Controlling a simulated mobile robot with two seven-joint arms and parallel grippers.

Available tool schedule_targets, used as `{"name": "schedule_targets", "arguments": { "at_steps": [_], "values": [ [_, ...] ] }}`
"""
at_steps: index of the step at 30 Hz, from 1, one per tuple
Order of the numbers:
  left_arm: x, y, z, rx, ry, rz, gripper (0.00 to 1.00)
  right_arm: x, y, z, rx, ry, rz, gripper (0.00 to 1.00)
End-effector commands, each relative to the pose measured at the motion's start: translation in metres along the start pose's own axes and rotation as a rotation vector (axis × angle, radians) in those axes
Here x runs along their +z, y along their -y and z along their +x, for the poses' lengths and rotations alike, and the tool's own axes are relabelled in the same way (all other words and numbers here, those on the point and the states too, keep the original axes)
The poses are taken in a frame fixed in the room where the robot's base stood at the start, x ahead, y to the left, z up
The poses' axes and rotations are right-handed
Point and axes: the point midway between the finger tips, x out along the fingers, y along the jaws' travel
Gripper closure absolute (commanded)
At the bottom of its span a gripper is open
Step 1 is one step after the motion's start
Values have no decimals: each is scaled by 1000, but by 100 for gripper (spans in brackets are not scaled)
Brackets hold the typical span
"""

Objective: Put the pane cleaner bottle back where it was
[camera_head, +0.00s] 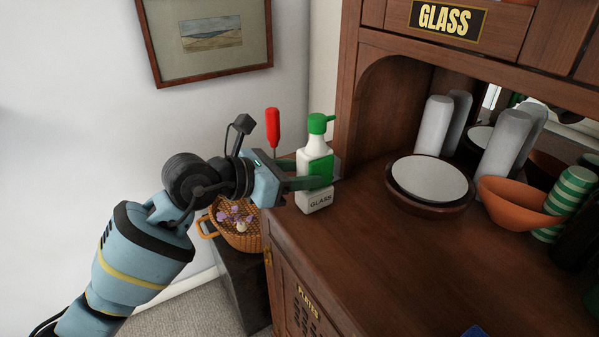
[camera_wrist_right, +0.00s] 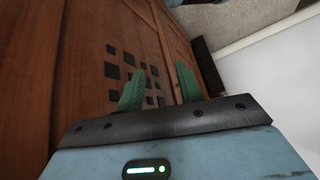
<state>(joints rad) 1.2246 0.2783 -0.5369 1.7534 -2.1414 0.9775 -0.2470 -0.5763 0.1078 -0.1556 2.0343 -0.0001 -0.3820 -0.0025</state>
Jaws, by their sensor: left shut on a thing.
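The pane cleaner bottle (camera_head: 314,163) is white with a green spray head, a green label and the word GLASS. It is upright at the left end of the wooden sideboard top (camera_head: 350,262). My left gripper (camera_head: 322,182) comes in from the left and is shut around the bottle's body. I cannot tell whether the bottle's base touches the top. In the right wrist view my right gripper (camera_wrist_right: 160,80) has its two green fingers apart with nothing between them. It is in front of a wooden cabinet door (camera_wrist_right: 85,75) with square holes.
A plate on a dark dish (camera_head: 430,180), an orange bowl (camera_head: 518,203), a green striped cup stack (camera_head: 570,190) and grey cylinders (camera_head: 434,125) stand to the right. A wicker basket (camera_head: 238,238) and a red-handled item (camera_head: 272,127) are at left. The sideboard's front is mostly clear.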

Motion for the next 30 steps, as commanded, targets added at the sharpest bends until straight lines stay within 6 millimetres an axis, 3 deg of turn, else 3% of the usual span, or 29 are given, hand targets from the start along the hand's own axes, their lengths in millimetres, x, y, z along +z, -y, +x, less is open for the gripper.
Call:
{"name": "schedule_targets", "arguments": {
  "at_steps": [5,6,10,21,26,30],
  "values": [
    [-2,0,1,0,1,0,65,1,0,0,0,1,0,64],
    [-3,0,1,0,-1,0,54,0,0,0,0,0,0,64],
    [-3,0,1,0,-1,0,37,0,0,0,0,0,0,64],
    [2,0,-1,0,0,1,36,-3,0,1,0,-5,-1,64],
    [-1,-1,-21,2,-2,2,36,-2,0,1,0,-4,-1,64],
    [-1,-1,-49,3,-2,2,36,-1,0,2,0,-3,-1,64]
  ]
}}
